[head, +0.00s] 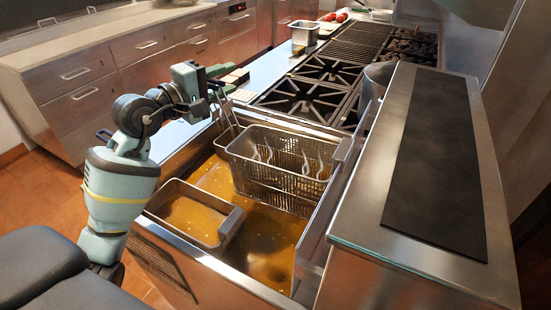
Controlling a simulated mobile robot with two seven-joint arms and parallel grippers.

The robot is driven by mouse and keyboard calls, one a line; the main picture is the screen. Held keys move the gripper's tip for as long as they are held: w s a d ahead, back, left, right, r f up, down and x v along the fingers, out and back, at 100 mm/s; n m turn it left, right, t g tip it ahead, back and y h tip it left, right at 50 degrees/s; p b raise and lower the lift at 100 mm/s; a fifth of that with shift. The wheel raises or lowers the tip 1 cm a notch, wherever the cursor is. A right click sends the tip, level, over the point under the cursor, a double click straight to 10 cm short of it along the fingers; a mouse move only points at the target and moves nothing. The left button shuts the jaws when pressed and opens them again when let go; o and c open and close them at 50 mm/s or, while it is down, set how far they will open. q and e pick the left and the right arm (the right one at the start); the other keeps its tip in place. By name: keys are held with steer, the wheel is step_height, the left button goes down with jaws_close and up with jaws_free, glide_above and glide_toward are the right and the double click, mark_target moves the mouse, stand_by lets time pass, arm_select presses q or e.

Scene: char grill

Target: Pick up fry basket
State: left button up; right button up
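The wire fry basket (280,165) sits in the upper part of the fryer vat (262,235), above brown oil. Its handle (228,116) rises from the basket's left side toward my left gripper. My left gripper (222,86) is at the top of that handle, over the fryer's far left edge. It is small and seen from the side, so I cannot tell whether its fingers touch the handle or are apart. My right gripper is not in view.
A steel counter with a dark panel (437,165) stands on the right. Burners (305,98) and a grill (357,45) lie beyond the fryer. Drawers (140,55) line the back left, with open floor before them.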

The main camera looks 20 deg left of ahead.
arm_select(q)
jaws_close()
stand_by(1.3)
